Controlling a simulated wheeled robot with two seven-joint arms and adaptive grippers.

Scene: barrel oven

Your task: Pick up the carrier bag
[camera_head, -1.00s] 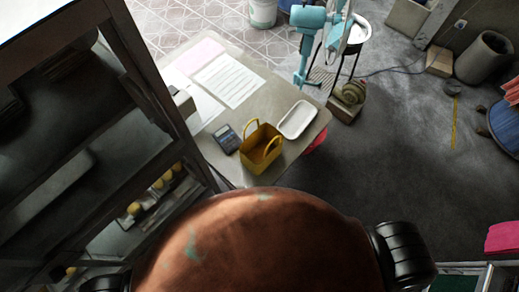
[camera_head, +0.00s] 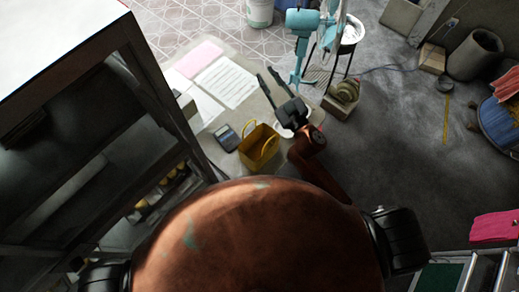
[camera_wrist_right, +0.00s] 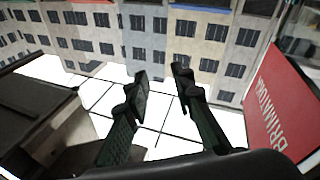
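The yellow carrier bag (camera_head: 259,149) stands upright on the table (camera_head: 222,165), its handles up, in the head view. My right gripper (camera_head: 266,73) is over the table, beyond the bag and up and to the right of it in the picture. It is open and empty, apart from the bag, with its fingers pointing away. In the right wrist view the two fingers (camera_wrist_right: 160,71) are spread with a clear gap, and the bag does not show there. My left gripper is not in view.
A calculator (camera_head: 228,137) lies left of the bag, with papers (camera_head: 229,81) behind. A white tray (camera_head: 283,131) is mostly hidden by my right arm. A dark shelf cabinet (camera_head: 100,130) stands left. A blue fan-like device (camera_head: 304,22) stands beyond the table.

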